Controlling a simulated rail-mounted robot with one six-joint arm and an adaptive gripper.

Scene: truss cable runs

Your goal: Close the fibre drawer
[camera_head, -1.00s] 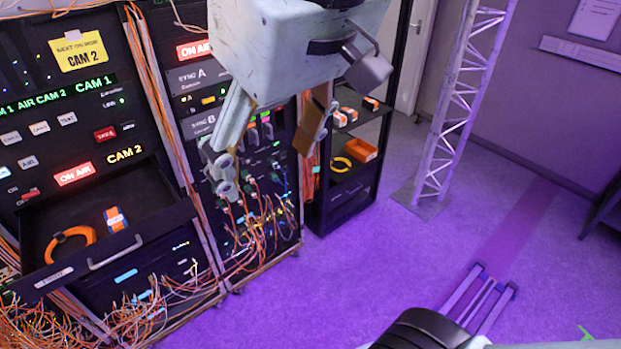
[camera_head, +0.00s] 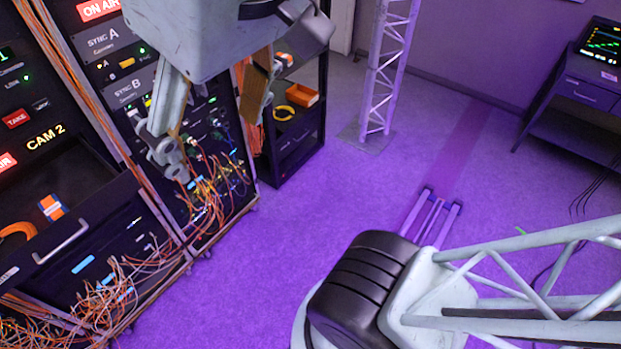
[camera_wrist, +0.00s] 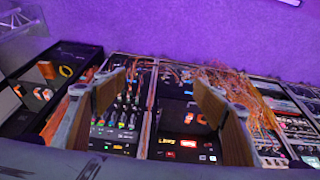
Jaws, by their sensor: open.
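The fibre drawer (camera_head: 110,205) is a black drawer in the left rack, seen at the left of the head view. It stands pulled out, with a pale bar handle (camera_head: 62,243) on its front. An orange coil (camera_head: 17,230) and an orange, white and blue item (camera_head: 52,207) lie in it. The picture's left edge cuts it off. My gripper (camera_head: 212,138) is open and empty, in the air to the right of the drawer and apart from it. In the wrist view my gripper (camera_wrist: 158,88) has its fingers wide apart above the racks.
Loose orange cables (camera_head: 75,300) hang below the drawer and across the rack to its right. A black shelf (camera_head: 300,140) holds an orange bin (camera_head: 301,94). A truss column (camera_head: 385,75) stands behind. A desk (camera_head: 580,105) is at right.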

